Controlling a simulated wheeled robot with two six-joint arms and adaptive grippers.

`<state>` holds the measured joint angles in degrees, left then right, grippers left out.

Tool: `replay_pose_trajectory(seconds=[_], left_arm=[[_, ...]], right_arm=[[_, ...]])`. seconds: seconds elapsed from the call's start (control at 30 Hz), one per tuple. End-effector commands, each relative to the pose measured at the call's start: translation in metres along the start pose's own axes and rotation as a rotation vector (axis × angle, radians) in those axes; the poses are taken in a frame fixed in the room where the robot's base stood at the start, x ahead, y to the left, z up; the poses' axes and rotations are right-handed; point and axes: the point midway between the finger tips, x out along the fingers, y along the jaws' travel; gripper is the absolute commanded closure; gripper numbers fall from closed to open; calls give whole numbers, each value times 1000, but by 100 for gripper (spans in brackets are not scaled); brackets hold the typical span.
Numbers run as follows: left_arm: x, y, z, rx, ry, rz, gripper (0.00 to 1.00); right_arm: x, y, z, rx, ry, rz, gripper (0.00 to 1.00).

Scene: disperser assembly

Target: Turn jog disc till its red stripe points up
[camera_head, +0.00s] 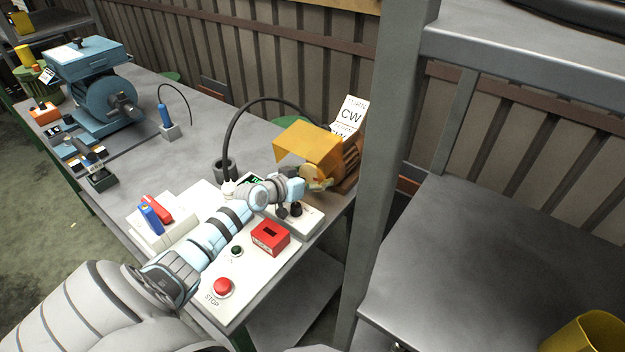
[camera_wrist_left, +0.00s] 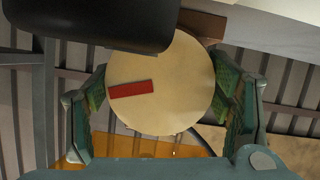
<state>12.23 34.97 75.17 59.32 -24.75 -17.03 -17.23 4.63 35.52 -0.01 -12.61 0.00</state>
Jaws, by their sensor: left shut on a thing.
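The jog disc (camera_wrist_left: 165,105) is a round pale tan plate with a short red stripe (camera_wrist_left: 131,89) on its face. In the left wrist view the stripe lies nearly level, running from near the left edge toward the middle. My left gripper (camera_wrist_left: 162,108) is shut on the disc, with a green-padded finger at its left and right edges. In the head view my left gripper (camera_head: 317,184) is at the front of the yellow-orange housing (camera_head: 308,147), where the disc is small and partly hidden. My right gripper is not in view.
A sign reading TURN CW (camera_head: 351,113) stands behind the housing. Before it are a red slotted block (camera_head: 270,238), a red STOP button (camera_head: 222,287) and a black knob (camera_head: 296,209). A grey post (camera_head: 388,170) stands to the right. A blue machine (camera_head: 105,95) is at far left.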

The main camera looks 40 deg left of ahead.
Motion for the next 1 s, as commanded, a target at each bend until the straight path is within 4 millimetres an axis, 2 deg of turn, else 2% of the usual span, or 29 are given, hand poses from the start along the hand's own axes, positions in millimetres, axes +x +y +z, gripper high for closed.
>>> replay_pose_trajectory(seconds=[0.03,0.6,0.8,1.0], left_arm=[[2,-1,3,-16,4,8,55],[2,0,4,-385,3,161,55],[2,0,2,-472,3,197,55],[1,1,1,-514,1,215,55]], right_arm=[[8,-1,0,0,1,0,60],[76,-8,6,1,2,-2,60],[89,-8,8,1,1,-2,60],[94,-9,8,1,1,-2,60]])
